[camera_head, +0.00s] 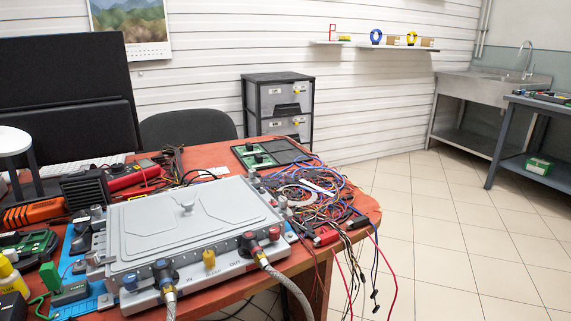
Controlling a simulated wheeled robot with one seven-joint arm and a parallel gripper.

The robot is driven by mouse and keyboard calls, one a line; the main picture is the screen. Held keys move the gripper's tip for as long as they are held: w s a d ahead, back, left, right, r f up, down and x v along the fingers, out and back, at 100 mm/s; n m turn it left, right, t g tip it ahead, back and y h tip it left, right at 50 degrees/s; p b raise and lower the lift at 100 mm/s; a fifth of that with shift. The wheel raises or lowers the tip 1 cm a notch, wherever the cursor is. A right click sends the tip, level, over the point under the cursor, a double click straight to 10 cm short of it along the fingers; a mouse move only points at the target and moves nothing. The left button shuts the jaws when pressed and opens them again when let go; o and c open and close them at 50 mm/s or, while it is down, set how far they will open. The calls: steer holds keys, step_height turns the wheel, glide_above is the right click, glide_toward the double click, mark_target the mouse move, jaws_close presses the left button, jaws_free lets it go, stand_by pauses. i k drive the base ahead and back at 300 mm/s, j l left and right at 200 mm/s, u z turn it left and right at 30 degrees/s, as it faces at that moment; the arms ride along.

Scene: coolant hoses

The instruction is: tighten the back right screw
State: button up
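A grey flat unit with a raised lid (150,225) lies on the red-brown table. A round knob (187,207) stands on the middle of the lid. A small grey post (252,174) stands at the unit's back right corner, and another (284,202) is further forward on the right side. I cannot tell whether the back right one is the screw, or how tight it is. Blue fittings (162,270), a yellow cap (209,258) and red fittings (248,241) line the front edge. My gripper is not in view.
A braided hose (290,288) hangs from the front. Tangled wires (305,195) lie close to the unit's right side and hang off the table edge. A green board (262,153) lies behind. The tiled floor at right is clear.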

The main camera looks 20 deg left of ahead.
mark_target(252, 172)
steer(key=i+l+z, duration=0.2)
steer(key=l, duration=0.3)
steer(key=i+l+z, duration=0.15)
steer(key=i+l, duration=0.15)
steer(key=l, duration=0.2)
steer(key=i+l+z, duration=0.2)
steer(key=l, duration=0.25)
steer(key=i+u, duration=0.4)
steer(key=i+l+u, duration=0.1)
steer(key=i+u, duration=0.25)
steer(key=i+l+u, duration=0.2)
steer(key=u, duration=0.2)
steer(key=i+u, duration=0.2)
steer(key=u, duration=0.2)
steer(key=i+u, duration=0.25)
steer(key=u, duration=0.2)
steer(key=i+u, duration=0.2)
steer(key=u, duration=0.2)
steer(key=i+l+u, duration=0.2)
steer(key=u, duration=0.25)
steer(key=i+l+u, duration=0.15)
steer(key=u, duration=0.25)
steer(key=i+l+u, duration=0.1)
steer(key=l+u, duration=0.3)
